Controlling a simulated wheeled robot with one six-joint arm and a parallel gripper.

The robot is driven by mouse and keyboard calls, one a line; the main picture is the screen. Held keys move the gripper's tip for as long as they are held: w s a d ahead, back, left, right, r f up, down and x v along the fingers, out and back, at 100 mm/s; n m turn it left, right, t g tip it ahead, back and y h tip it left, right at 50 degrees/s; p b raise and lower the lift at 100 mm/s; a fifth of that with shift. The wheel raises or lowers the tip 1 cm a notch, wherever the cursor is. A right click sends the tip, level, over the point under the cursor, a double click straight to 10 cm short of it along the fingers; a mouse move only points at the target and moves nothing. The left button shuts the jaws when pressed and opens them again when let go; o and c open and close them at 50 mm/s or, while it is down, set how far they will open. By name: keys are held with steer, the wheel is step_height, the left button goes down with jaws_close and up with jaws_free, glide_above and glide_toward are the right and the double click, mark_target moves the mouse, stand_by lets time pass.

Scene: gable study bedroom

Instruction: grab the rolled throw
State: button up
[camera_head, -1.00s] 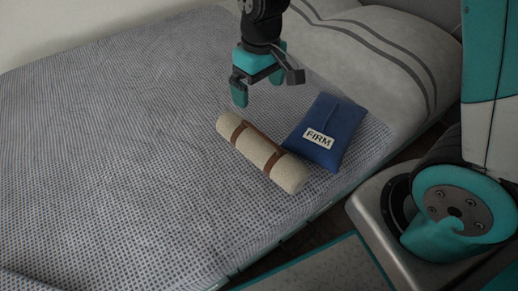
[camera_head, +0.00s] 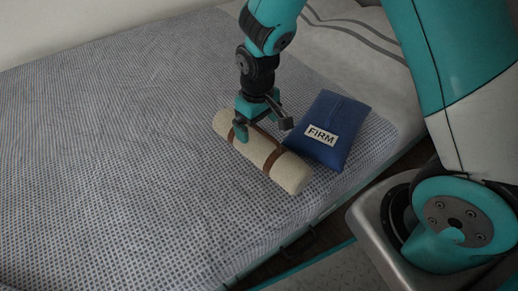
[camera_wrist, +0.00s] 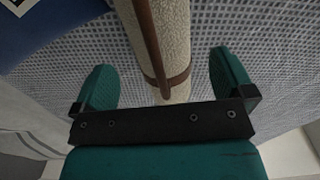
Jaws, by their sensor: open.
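The rolled throw (camera_head: 277,164) is a cream roll with two brown straps, lying on the bed beside a blue pouch. My gripper (camera_head: 255,128) is over the far-left part of the roll in the head view, with its fingers pointing down. In the wrist view, the throw (camera_wrist: 172,30) runs up the picture between the two teal fingers of my open gripper (camera_wrist: 165,82), with a gap on each side. A brown strap crosses the roll near the fingertips. The head view hides part of the roll behind the gripper.
The blue pouch labelled FIRM (camera_head: 330,130) lies close to the right of the throw; its edge also shows in the wrist view (camera_wrist: 50,25). A striped pillow (camera_head: 350,42) lies behind. The patterned bedspread (camera_head: 110,150) is clear to the left.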

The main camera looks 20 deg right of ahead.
mark_target(259, 131)
step_height(259, 131, down, 5)
steer(key=shift+d+r+b, duration=0.1)
steer(key=shift+r+b, duration=0.1)
steer(key=shift+b, duration=0.8)
steer(key=shift+r, duration=0.1)
steer(key=c, duration=1.1)
steer(key=shift+c, duration=0.4)
steer(key=shift+r, duration=0.2)
